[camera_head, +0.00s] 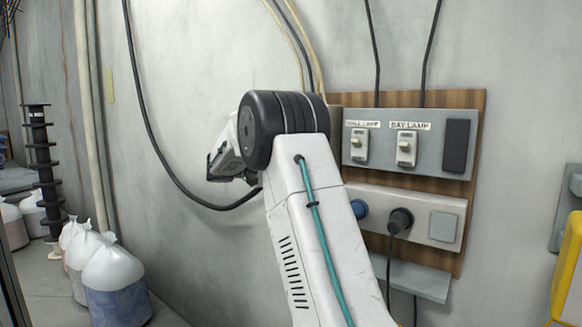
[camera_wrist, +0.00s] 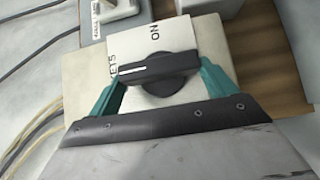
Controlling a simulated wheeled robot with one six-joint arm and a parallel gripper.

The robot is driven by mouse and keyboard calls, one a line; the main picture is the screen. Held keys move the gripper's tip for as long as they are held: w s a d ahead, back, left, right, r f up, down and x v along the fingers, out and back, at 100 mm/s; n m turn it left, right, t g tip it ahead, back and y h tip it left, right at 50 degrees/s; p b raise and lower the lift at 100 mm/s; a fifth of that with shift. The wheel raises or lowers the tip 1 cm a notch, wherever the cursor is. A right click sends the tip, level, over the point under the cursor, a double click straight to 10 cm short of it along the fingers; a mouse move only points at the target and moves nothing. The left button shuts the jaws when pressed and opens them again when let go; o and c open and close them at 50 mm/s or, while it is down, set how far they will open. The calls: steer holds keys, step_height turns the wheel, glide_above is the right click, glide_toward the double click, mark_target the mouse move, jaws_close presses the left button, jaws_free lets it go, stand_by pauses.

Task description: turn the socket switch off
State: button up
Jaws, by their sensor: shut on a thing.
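The socket switch is a black rotary knob (camera_wrist: 158,72) on a pale plate (camera_wrist: 125,48) in the wrist view. "ON" is printed above the knob, and part of a word ending in "ETS" shows at its left. The knob's bar lies nearly level across that picture, with a pale mark near its left end. My gripper (camera_wrist: 160,82) has its green fingers at the two ends of the bar and is shut on it. In the head view my arm hides the switch and the fingers.
In the head view a wooden board (camera_head: 478,130) carries a grey panel (camera_head: 386,160) with two labelled lamp switches and a socket strip (camera_head: 425,213) with a black plug (camera_head: 400,220). Cables hang on the wall. Bags (camera_head: 110,270) and a black spool stack (camera_head: 42,165) stand at left.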

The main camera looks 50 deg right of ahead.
stand_by(0.5)
steer(key=o, duration=0.9)
steer(key=shift+c, duration=0.2)
steer(key=shift+w+a, duration=0.1)
steer(key=v, duration=0.7)
steer(key=shift+w+a, duration=0.2)
steer(key=shift+a, duration=0.05)
steer(key=shift+f, duration=0.1)
